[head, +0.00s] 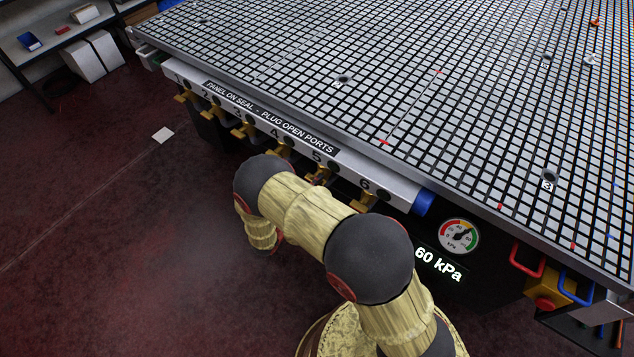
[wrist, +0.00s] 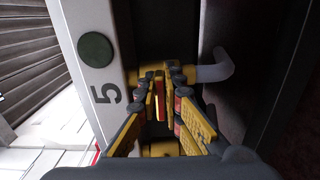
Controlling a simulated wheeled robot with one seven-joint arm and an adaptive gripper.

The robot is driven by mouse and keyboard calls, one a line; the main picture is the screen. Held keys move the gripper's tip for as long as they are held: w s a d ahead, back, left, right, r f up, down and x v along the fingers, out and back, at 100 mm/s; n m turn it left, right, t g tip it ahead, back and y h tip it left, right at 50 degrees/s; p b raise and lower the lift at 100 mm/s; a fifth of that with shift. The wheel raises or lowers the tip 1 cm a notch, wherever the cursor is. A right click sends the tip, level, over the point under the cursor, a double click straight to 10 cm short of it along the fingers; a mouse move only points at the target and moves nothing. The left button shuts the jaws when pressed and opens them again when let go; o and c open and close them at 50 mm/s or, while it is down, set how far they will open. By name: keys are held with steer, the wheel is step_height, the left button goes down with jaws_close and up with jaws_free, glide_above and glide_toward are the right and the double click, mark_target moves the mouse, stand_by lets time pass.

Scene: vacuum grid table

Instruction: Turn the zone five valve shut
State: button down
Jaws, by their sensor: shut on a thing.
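The zone five valve (head: 318,175) is a brass-coloured valve under the front rail, below the printed 5; my arm partly covers it in the head view. In the wrist view its yellow body (wrist: 184,64) joins a pale bent pipe (wrist: 215,70), beside the 5 on the rail. My gripper (wrist: 163,84) is at this valve, its fingers closed on the valve's handle (wrist: 161,105), of which a red and yellow part shows between them. The fingers hide most of the handle, so its exact angle is unclear. My gripper is hidden in the head view.
Similar valves for zones four (head: 277,150) and six (head: 366,201) sit close on either side. A gauge (head: 459,236) and a 60 kPa display (head: 438,263) are at the right. The grid table top (head: 400,85) overhangs. The floor (head: 130,250) at left is mostly clear.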

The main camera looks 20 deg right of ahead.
steer(key=shift+f, duration=0.1)
steer(key=c, duration=1.9)
jaws_free()
steer(key=v, duration=1.2)
